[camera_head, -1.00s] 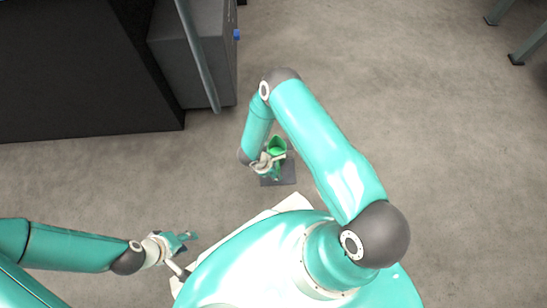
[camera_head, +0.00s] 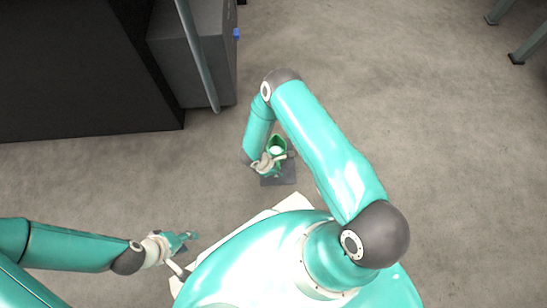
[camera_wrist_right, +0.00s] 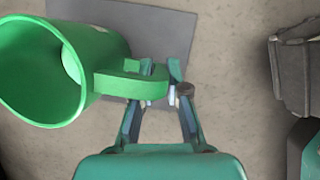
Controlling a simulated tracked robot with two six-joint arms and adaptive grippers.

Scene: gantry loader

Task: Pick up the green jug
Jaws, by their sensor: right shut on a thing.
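The green jug (camera_head: 278,141) shows at the middle of the head view, partly hidden by my right gripper. In the right wrist view the jug (camera_wrist_right: 105,48) is at the left, its open mouth facing the camera's lower left and its handle pointing right. My right gripper (camera_wrist_right: 160,72) is shut on the jug's handle; it also shows in the head view (camera_head: 268,164). A pale round patch shows inside the jug. My left gripper (camera_head: 187,238) is at the lower left of the head view, away from the jug; its finger opening is too small to judge.
A dark grey flat plate (camera_head: 286,175) lies below the jug; I cannot tell whether they touch. A black and grey machine (camera_head: 190,60) stands at the upper left. Green-grey legs (camera_head: 530,45) stand at the upper right. Open concrete floor lies between.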

